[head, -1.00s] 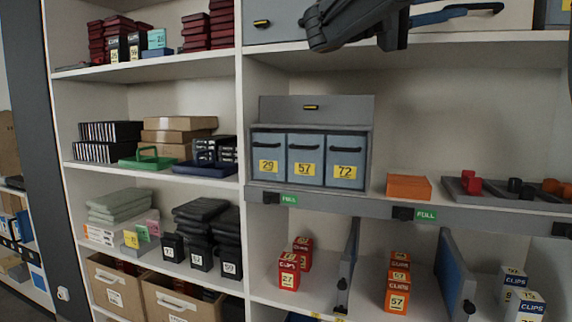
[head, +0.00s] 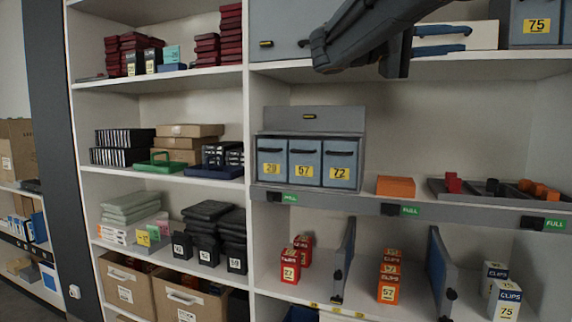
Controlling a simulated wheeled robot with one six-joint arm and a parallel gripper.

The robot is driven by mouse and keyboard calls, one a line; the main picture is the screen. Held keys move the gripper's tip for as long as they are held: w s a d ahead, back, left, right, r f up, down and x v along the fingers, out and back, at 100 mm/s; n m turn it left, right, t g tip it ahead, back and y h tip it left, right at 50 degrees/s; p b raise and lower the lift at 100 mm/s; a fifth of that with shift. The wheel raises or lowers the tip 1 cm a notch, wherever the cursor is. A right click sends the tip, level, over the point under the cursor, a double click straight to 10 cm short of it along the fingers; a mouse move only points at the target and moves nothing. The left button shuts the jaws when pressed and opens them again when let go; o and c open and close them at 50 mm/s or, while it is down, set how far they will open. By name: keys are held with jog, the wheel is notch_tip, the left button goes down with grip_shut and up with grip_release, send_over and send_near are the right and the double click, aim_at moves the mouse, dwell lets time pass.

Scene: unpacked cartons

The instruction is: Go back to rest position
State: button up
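My dark grey arm crosses the top of the head view, in front of the top shelf of the middle bay. Two blue prong-like pieces (head: 440,39) show just right of the arm's lower dark part. I cannot tell whether they belong to my gripper or lie on the shelf. The gripper's fingertips cannot be made out clearly, and nothing is seen held.
Shelving fills the view. Below the arm are blue-grey bins (head: 305,160), an orange box (head: 396,186) and a grey tray (head: 475,197). Cartons (head: 128,282) stand at lower left. Air below the arm is clear.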

notch_tip(320, 180, down, 36)
jog(key=s+n+t+y, duration=0.1)
jog(key=s+n+y, duration=0.1)
jog(key=n+y, duration=0.65)
jog(key=s+a+f+m+y, duration=0.1)
jog(key=s+a+f+y, duration=0.2)
jog(key=s+f, duration=0.3)
jog(key=s+a+f+m+g+y, duration=0.1)
jog(key=s+a+f+y, duration=0.3)
jog(key=f, duration=0.6)
jog(key=s+a+f+m+y, duration=0.2)
jog(key=s+a+f+y, duration=0.2)
jog(key=s+a+f, duration=0.3)
notch_tip(320, 180, down, 2)
jog(key=shift+s+f, duration=0.1)
jog(key=shift+s, duration=0.5)
